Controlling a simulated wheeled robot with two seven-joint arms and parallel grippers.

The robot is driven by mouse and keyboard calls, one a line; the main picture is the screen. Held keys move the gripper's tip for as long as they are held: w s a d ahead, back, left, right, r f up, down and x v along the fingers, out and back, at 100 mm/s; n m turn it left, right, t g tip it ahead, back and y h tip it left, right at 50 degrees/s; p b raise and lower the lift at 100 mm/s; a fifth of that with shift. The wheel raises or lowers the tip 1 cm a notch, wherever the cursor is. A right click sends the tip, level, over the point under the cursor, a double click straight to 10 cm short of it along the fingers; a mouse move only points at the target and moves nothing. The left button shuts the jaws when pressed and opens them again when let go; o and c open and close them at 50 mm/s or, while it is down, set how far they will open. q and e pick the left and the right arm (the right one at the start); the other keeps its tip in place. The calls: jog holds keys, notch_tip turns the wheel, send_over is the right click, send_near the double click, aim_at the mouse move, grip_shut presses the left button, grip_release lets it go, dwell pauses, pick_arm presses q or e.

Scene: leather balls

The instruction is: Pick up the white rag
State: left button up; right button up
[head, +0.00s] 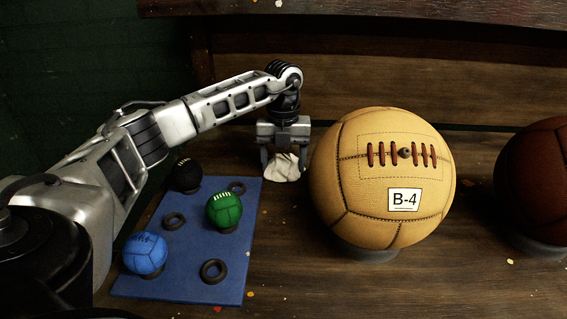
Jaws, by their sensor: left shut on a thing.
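The white rag (282,170) is a small crumpled cloth behind the blue mat and left of the large tan ball. My left gripper (284,162) points down over it, with one finger on each side, and is shut on the rag. I cannot tell whether the rag still touches the wooden surface. My right gripper is not in the head view.
The large tan ball (381,175) marked B-4 stands on a dark ring close to the gripper's right. A dark brown ball (540,180) is at the right edge. The blue mat (200,240) holds small blue, green and black balls and several dark rings. Bare wood (290,250) lies in front.

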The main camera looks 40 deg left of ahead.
aim_at(282, 177)
pick_arm(q)
jog(key=shift+r, duration=0.6)
jog(key=s+d, duration=0.2)
jog(key=shift+s+f+b, duration=0.15)
jog(key=shift+s+b, duration=0.15)
jog(key=shift+s+d+r, duration=0.1)
jog(key=shift+d+r, duration=0.1)
jog(key=shift+r, duration=0.2)
jog(key=shift+s+d+r, duration=0.1)
jog(key=shift+d+r, duration=0.05)
jog(key=shift+r, duration=0.25)
notch_tip(282, 177, up, 12)
jog(key=p, duration=0.2)
jog(key=shift+r+p, duration=0.25)
jog(key=shift+p, duration=0.15)
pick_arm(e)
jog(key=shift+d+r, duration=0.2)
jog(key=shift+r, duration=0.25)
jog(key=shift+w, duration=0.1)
